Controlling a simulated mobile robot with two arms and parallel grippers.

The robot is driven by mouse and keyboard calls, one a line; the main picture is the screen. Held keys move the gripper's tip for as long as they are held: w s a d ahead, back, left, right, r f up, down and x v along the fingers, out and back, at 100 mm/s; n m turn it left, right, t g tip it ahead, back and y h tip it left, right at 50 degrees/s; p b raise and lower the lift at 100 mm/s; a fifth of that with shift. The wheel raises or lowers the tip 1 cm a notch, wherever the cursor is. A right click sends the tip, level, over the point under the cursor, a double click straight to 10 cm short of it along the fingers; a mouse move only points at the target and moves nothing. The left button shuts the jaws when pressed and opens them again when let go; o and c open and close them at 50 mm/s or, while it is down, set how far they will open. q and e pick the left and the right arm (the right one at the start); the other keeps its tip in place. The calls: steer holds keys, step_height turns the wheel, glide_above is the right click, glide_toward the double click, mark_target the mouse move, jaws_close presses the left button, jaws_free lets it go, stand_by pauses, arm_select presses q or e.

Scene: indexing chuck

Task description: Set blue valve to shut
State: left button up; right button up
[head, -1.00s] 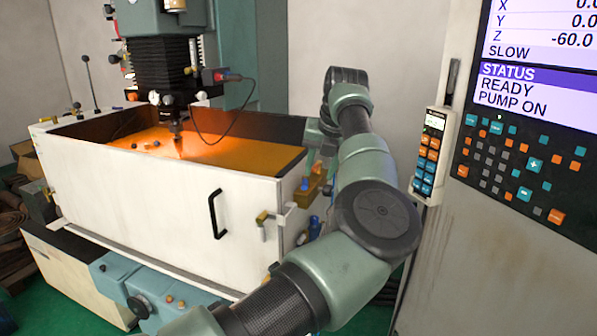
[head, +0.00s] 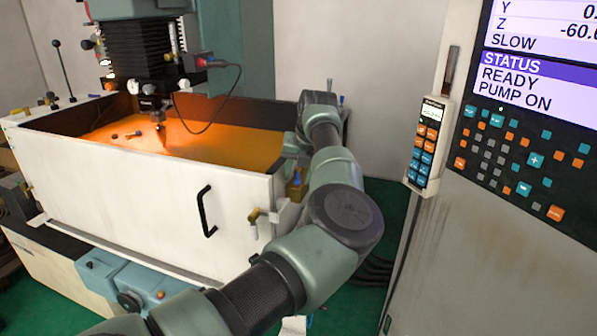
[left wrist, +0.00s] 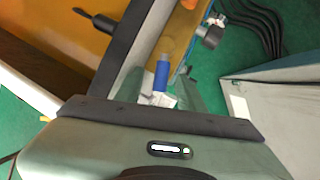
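A blue valve handle (left wrist: 161,76) shows in the left wrist view, pointing away from a pale block. In the head view, a small blue part (head: 297,180) shows on the right side of the white tank, beside a brass-coloured fitting; I cannot tell whether it is the same handle. My left gripper (left wrist: 158,84) has its greenish fingers apart, one on each side of the blue handle. I cannot tell whether they touch it. In the head view the left gripper (head: 287,149) is partly hidden beside the tank's right end. My right gripper is not in view.
The white tank (head: 120,185) has a black door handle (head: 207,212) and a brass latch (head: 256,216). A button pendant (head: 426,148) hangs on the control cabinet (head: 480,240) at the right. Dark hoses (left wrist: 262,22) run near the gripper.

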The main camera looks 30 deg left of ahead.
arm_select(q)
steer(key=shift+s+d+r, duration=0.1)
steer(key=shift+d+r, duration=0.05)
steer(key=shift+d, duration=0.05)
jaws_close()
steer(key=m+b, duration=0.1)
steer(key=b, duration=0.1)
steer(key=a+m+b, duration=0.1)
steer(key=shift+s+f+t+h+b, duration=0.2)
steer(key=shift+f+t+h+b, duration=0.1)
steer(key=shift+b, duration=0.1)
steer(key=shift+s+r+m+b, duration=0.1)
steer(key=shift+r+m+b, duration=0.15)
steer(key=shift+m+b, duration=0.05)
steer(key=shift+r, duration=0.1)
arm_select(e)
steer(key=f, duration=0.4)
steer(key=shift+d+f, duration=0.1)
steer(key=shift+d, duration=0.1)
arm_select(q)
jaws_free()
